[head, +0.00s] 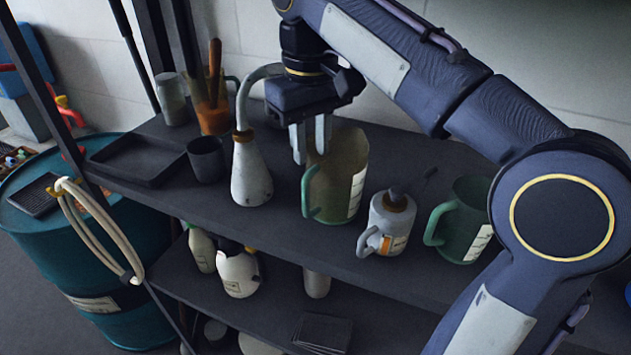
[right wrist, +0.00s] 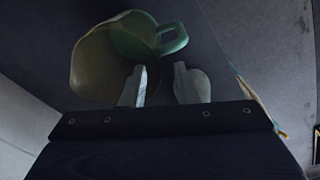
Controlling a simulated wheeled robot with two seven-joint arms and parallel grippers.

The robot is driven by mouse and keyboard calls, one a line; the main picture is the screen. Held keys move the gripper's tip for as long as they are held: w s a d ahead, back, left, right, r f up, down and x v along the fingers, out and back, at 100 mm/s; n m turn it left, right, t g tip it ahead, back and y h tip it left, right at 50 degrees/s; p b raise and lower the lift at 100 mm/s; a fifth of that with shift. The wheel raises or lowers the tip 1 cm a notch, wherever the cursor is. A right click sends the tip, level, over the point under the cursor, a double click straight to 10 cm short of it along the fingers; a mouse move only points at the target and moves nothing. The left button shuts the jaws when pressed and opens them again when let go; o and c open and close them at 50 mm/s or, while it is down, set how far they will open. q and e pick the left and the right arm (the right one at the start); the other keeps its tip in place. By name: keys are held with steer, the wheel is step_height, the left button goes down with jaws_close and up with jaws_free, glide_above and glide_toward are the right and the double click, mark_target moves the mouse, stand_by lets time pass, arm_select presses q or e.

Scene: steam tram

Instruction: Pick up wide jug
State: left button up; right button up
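The wide jug (head: 345,178), dull olive-cream with a green handle (head: 309,194) on its left and a pale label, stands upright on the upper dark shelf. My right gripper (head: 310,142) points down at the left part of its rim, above the handle. Its two pale fingers are apart. In the right wrist view the jug (right wrist: 92,65) and its green handle lie beyond the fingertips, mostly to the left, and one finger overlaps the jug. I see nothing clearly between the fingers; whether they touch the jug cannot be told. My left gripper is not in view.
A white long-spouted can (head: 250,172) stands close left of the jug. A white small-handled can (head: 388,225) and a green jug (head: 466,222) stand to the right. A dark cup (head: 206,160) and tray (head: 135,160) are further left. A lower shelf holds several containers.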

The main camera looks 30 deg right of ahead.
mark_target(311, 189)
steer(key=shift+f, duration=0.6)
steer(key=f, duration=0.6)
steer(key=shift+w+f, duration=0.25)
steer(key=shift+w, duration=0.05)
jaws_close()
